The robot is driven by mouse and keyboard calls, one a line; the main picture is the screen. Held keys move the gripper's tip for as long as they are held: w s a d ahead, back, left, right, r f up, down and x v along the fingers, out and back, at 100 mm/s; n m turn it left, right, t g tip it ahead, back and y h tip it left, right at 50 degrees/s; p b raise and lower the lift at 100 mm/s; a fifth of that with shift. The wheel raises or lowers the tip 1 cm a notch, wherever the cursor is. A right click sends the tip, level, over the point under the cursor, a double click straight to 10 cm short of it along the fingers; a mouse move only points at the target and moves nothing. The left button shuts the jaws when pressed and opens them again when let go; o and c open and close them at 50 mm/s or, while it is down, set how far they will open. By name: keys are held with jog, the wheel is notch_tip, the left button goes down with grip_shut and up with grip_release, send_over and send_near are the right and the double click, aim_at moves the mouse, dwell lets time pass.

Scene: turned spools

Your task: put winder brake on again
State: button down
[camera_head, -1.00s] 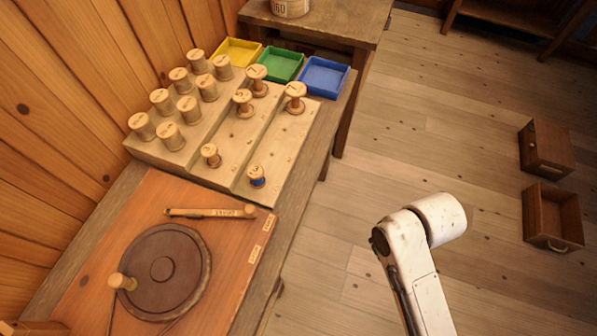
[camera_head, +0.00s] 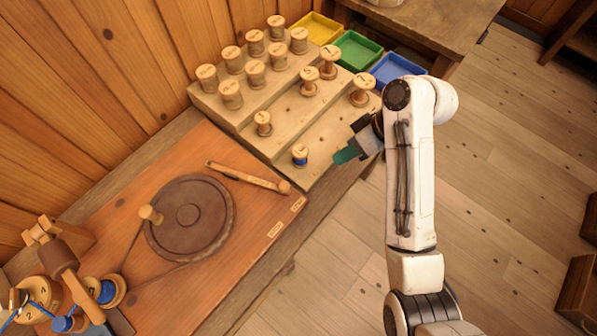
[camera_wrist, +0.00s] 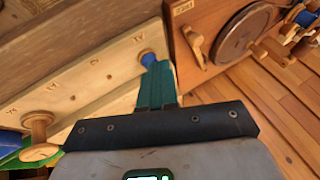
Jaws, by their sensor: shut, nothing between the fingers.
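The winder board (camera_head: 190,262) carries a dark round wheel (camera_head: 190,217) with a peg handle. The brake lever (camera_head: 243,177), a wooden bar with a knob at its right end, lies beyond the wheel. Its knob is beside the farther of two small labels (camera_head: 298,204); the other label (camera_head: 275,229) is nearer me. The lever also shows in the wrist view (camera_wrist: 194,46). My gripper (camera_head: 346,154) has teal fingers, shut and empty, above the spool rack's right edge. It is apart from the lever, close to a small blue-wound spool (camera_head: 300,155).
The stepped spool rack (camera_head: 285,132) holds several wooden spools. Yellow (camera_head: 316,28), green (camera_head: 357,52) and blue (camera_head: 395,70) trays stand behind it. A winding device with blue thread (camera_head: 75,290) is at the lower left. Open floor lies right of the bench.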

jog(key=shift+w+a+r+n, duration=0.4)
jog(key=shift+w+a+r, duration=0.3)
jog(key=shift+a+r, duration=0.15)
jog(key=shift+f, duration=0.1)
jog(key=x, duration=0.9)
jog(key=shift+s+a, duration=0.15)
jog(key=shift+s, duration=0.1)
jog(key=shift+s+a+f+p, duration=0.25)
jog(key=shift+s+a+p, duration=0.4)
jog(key=shift+s+a, duration=0.45)
jog(key=shift+s+a+f, duration=0.15)
jog(key=shift+s+a, duration=0.15)
jog(key=shift+a, duration=0.2)
